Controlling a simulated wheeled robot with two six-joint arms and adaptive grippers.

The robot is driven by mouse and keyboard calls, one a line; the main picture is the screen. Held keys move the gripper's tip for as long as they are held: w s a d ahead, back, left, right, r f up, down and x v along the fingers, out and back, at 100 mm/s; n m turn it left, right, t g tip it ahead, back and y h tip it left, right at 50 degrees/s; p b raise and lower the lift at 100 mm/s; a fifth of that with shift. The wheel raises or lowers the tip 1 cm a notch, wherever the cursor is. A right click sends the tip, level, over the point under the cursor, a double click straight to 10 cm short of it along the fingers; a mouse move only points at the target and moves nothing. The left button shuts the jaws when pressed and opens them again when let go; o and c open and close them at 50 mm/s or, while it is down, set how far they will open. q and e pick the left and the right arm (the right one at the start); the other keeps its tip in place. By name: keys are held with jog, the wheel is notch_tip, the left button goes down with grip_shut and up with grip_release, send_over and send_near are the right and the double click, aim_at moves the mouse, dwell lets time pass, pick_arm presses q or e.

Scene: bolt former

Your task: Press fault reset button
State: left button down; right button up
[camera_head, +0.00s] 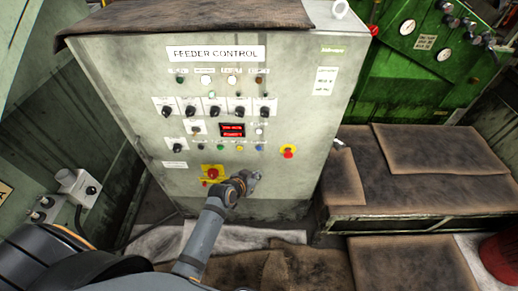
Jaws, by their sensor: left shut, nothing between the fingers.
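The grey feeder control cabinet (120,110) stands in front of me. Its panel has a row of small buttons: a green one (220,148), a yellow one (240,148) and a blue one (259,147). The labels beside them are too small to read, so I cannot tell which is the fault reset button. My left gripper (254,176) is shut and empty, in front of the lower panel. In the picture it is just below the blue button and right of the red knob on a yellow plate (212,173). Its distance from the panel is unclear. My right gripper is not in view.
A red button on yellow (288,151) sits right of the row. Selector switches (214,111) and a red display (232,130) are above. A bench with brown mats (440,160) stands to the right, before a green machine (390,90). A red bin (500,258) is at lower right.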

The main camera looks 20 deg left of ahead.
aim_at(259, 149)
pick_arm(q)
jog(key=shift+w, duration=0.1)
jog(key=w+a+b, duration=0.2)
jog(key=w+b, duration=0.2)
jog(key=w, duration=0.4)
jog(key=shift+w+a, duration=0.15)
jog(key=shift+a, duration=0.1)
dwell(1.2)
jog(key=shift+w+a, duration=0.1)
jog(key=shift+w, duration=0.3)
jog(key=shift+w+a+b, duration=0.1)
jog(key=shift+w+b, duration=0.2)
jog(key=shift+w, duration=0.1)
dwell(0.5)
dwell(0.3)
jog(key=shift+s+d+p, duration=0.25)
jog(key=shift+s+p, duration=0.45)
jog(key=shift+s, duration=0.1)
